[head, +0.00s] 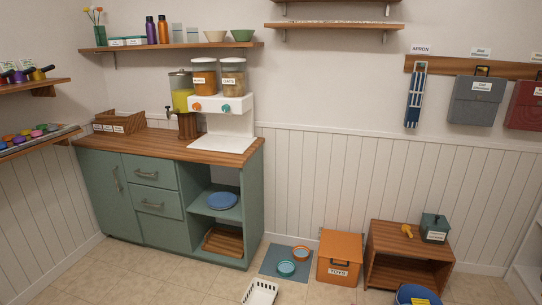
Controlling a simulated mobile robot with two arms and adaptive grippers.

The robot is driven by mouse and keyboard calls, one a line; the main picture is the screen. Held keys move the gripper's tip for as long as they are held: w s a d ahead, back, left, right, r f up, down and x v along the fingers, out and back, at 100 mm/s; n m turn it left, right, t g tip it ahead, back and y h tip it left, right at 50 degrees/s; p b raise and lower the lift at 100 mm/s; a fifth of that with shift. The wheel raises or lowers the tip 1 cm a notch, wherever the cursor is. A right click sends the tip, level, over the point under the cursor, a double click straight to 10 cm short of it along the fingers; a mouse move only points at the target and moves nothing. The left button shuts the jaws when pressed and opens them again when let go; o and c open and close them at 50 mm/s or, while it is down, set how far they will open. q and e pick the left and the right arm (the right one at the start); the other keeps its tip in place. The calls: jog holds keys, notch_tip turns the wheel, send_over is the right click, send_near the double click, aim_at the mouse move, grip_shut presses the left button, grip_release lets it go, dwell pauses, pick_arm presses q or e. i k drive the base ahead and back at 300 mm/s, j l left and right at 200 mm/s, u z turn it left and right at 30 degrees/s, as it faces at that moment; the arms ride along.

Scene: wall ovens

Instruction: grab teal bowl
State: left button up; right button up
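A teal bowl (286,268) sits on a grey-blue mat (270,262) on the floor, in the lower middle of the head view. Neither of my grippers shows in this view.
An orange toy box (339,257) stands right of the mat, beside a wooden shelf unit (402,262). A green cabinet (160,205) stands to the left. A white basket (260,292) and a blue round object (416,295) lie in front. Floor between is partly clear.

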aim_at(286, 266)
jog(key=i+u, duration=0.35)
jog(key=i, duration=0.95)
